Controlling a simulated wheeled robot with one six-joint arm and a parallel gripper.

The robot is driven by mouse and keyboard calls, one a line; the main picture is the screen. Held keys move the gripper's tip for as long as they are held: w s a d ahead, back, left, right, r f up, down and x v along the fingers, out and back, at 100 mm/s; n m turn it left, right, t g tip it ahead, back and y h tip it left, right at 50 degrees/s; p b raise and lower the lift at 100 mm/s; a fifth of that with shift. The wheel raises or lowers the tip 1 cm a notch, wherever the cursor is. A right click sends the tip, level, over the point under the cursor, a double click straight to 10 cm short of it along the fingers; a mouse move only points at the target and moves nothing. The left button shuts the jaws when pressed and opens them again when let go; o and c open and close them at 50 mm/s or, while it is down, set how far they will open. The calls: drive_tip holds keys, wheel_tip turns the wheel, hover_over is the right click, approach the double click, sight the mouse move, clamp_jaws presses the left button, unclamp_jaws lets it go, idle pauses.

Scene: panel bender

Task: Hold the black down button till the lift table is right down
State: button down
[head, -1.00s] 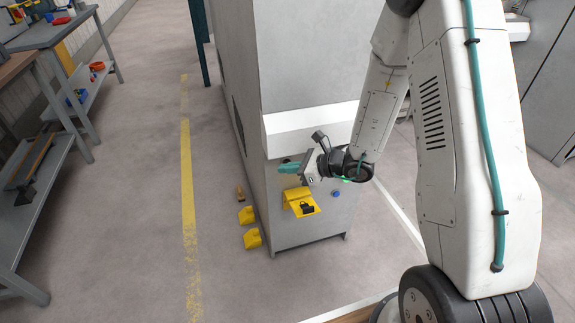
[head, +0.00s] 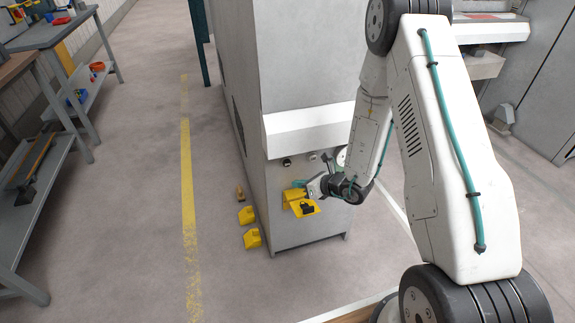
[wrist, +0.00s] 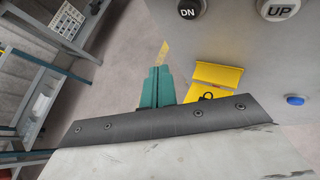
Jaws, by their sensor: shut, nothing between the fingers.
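The black down button, marked DN (wrist: 188,9), is on the panel at the top of the wrist view. In the head view it is a small dark round button (head: 286,162) on the grey cabinet face. My gripper (head: 299,184) has teal fingers closed together with nothing between them. They also show in the wrist view (wrist: 157,88). The fingertips are below the DN button and apart from it, near the yellow box. I cannot pick out the lift table in either view.
A white UP button (wrist: 280,9) sits right of DN, with a blue button (wrist: 295,100) lower. A yellow box (head: 306,208) with a black padlock juts from the cabinet (head: 310,232) below the buttons. Yellow pedals (head: 252,238) are on the floor. A shelf (head: 45,170) stands left.

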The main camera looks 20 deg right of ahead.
sight(287, 164)
drive_tip(key=w, duration=0.6)
drive_tip(key=shift+w, duration=0.4)
idle(1.7)
drive_tip(key=shift+w, duration=0.45)
